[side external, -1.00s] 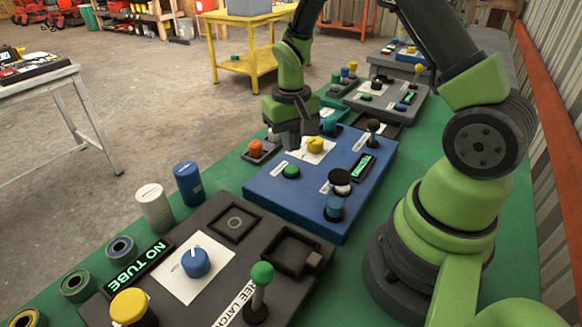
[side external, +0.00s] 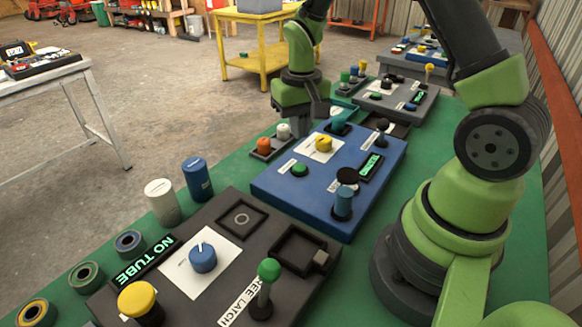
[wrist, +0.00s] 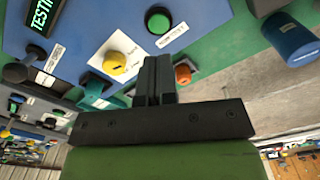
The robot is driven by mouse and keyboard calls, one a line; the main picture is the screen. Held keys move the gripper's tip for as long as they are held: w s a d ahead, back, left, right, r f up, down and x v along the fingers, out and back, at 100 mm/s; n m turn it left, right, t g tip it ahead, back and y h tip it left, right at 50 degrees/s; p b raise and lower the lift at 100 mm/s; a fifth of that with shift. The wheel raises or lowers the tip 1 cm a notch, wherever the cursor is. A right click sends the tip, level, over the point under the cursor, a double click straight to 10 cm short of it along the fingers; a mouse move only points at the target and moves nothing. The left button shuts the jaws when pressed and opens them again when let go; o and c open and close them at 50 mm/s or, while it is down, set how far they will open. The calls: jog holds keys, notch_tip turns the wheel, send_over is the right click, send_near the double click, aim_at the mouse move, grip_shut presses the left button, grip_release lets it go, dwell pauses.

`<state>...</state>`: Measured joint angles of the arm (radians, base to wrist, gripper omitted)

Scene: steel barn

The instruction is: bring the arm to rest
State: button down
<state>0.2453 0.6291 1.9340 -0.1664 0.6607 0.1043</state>
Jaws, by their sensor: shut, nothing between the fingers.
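My gripper (side external: 318,128) is shut and empty. It hangs over the far left part of the blue panel (side external: 275,190), near the yellow knob (side external: 323,144) and the small tray with an orange button (side external: 264,145) and a white button (side external: 283,131). In the wrist view its closed fingers (wrist: 155,65) point towards the panel, with the yellow knob (wrist: 115,46), green button (wrist: 158,20) and orange button (wrist: 183,74) around them. The fingers seem clear of these, but the exact gap cannot be told.
A dark panel (side external: 160,262) with a "NO TUBE" display (side external: 146,262) and a green-topped lever (side external: 268,270) lies nearest. A white cylinder (side external: 162,202) and a blue cylinder (side external: 197,178) stand beside it. Another grey panel (side external: 415,112) lies beyond. Green bench top (side external: 450,130) is bare on the right.

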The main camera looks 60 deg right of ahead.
jog(key=s+a+r+t, duration=0.2)
jog(key=a+r, duration=0.1)
jog(key=r, duration=0.4)
jog(key=s+a+r+t, duration=0.2)
jog(key=s+r, duration=0.1)
jog(key=r, duration=0.4)
jog(key=s+a+r+n+t+y, duration=0.2)
jog(key=s+a+r, duration=0.3)
jog(key=s, duration=0.5)
jog(key=shift+t, duration=0.6)
